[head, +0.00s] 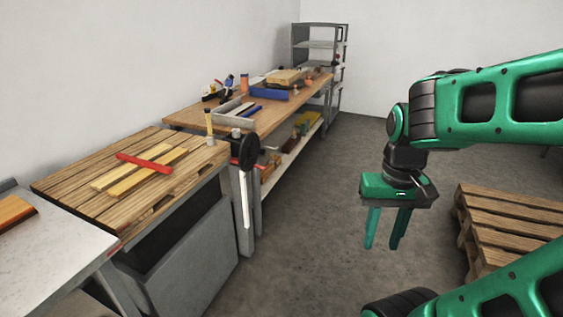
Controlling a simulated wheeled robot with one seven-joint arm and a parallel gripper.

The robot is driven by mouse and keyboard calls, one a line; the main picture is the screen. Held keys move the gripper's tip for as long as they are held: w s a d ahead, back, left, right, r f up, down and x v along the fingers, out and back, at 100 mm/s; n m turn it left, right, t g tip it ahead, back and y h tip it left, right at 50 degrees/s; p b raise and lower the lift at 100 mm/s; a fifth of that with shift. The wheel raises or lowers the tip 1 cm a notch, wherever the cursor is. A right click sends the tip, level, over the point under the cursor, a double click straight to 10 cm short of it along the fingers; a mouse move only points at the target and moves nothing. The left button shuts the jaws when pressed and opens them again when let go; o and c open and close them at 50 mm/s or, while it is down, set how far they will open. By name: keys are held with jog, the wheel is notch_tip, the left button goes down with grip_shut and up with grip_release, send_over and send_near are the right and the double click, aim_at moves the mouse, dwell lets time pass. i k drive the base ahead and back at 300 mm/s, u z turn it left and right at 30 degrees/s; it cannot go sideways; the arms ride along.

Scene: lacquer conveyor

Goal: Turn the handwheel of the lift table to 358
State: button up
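A dark round wheel (246,151), which looks like the handwheel, is mounted at the right front corner of the slatted wooden table (75,186). I see it at a slant, and any numbers on it are too small to read. A pale upright strip (244,200) hangs below the wheel. My green gripper (382,246) is to the right of the wheel, well apart from it. It points down over the grey floor, its two fingers spread with nothing between them.
A red bar (144,163) lies across boards on the slatted table. A workbench (185,116) with tools and a blue box (268,94) runs behind it. Shelves (318,45) stand at the back. Wooden pallets (505,216) lie at the right. The floor between is clear.

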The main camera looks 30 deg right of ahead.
aim_at(249, 149)
jog(key=z, duration=0.15)
jog(key=i, duration=1.5)
jog(key=u, duration=0.2)
